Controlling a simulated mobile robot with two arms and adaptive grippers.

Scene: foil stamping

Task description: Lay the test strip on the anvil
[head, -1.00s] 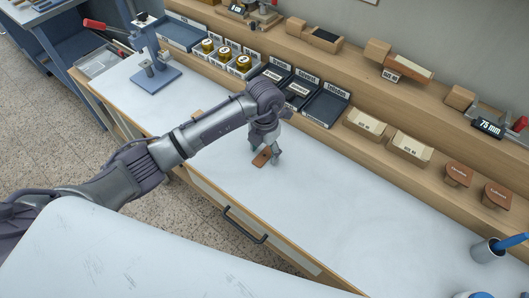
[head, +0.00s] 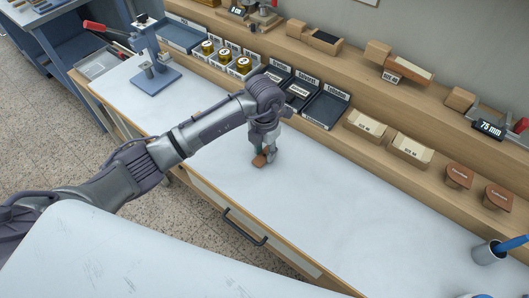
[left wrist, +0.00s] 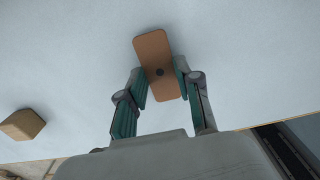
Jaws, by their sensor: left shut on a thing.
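The test strip, a small brown rounded rectangle (head: 259,160), is at the white bench top near its front edge. In the left wrist view the strip (left wrist: 152,52) shows a dark round spot, and it lies between the fingers. My left gripper (head: 264,155) is shut on the strip, with a finger on each side. I cannot tell whether the strip still touches the bench. The press (head: 152,50) stands at the far left end of the bench on a blue-grey base (head: 157,81), with a small metal anvil on it. My right gripper is not in view.
A wooden block (left wrist: 22,125) lies on the bench beside the gripper. Dark labelled trays (head: 325,107), gold foil rolls (head: 225,57) and wooden boxes (head: 411,149) line the back. The middle of the bench is clear.

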